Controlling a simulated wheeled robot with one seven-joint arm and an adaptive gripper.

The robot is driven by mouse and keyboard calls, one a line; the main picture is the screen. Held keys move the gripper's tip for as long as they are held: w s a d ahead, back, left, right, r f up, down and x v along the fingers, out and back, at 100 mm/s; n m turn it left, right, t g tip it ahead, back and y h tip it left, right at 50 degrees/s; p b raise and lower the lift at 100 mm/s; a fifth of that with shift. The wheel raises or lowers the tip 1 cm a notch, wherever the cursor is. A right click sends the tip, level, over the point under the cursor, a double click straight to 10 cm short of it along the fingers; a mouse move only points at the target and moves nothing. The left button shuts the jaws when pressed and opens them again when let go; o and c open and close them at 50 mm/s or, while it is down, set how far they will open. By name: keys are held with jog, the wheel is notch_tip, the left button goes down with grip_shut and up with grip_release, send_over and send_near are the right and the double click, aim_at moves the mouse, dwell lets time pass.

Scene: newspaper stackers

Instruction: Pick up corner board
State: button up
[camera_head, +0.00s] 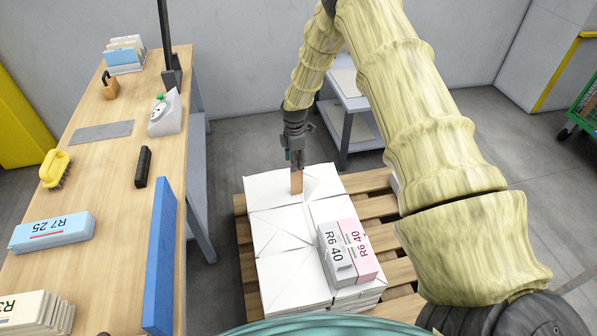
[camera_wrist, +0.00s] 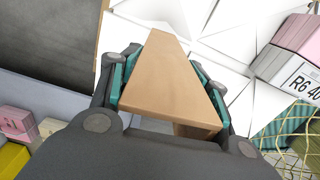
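The corner board (camera_wrist: 168,75) is a brown, L-shaped strip. In the wrist view it lies between the two teal-padded fingers of my gripper (camera_wrist: 168,85), which look closed against its sides. In the head view, the corner board (camera_head: 296,182) hangs below my gripper (camera_head: 296,160), over the far part of the white stack (camera_head: 275,222) on the pallet. I cannot tell whether its lower end touches the stack.
The wooden pallet (camera_head: 243,230) has bare slats around the stack. Grey and pink bundles (camera_head: 337,255) lie on the stack's near right. A wooden workbench (camera_head: 105,200) stands left with a blue panel (camera_head: 160,255) along its edge. A grey table (camera_head: 350,95) stands behind.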

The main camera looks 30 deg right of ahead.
jog(key=c, duration=0.5)
jog(key=shift+r, duration=0.1)
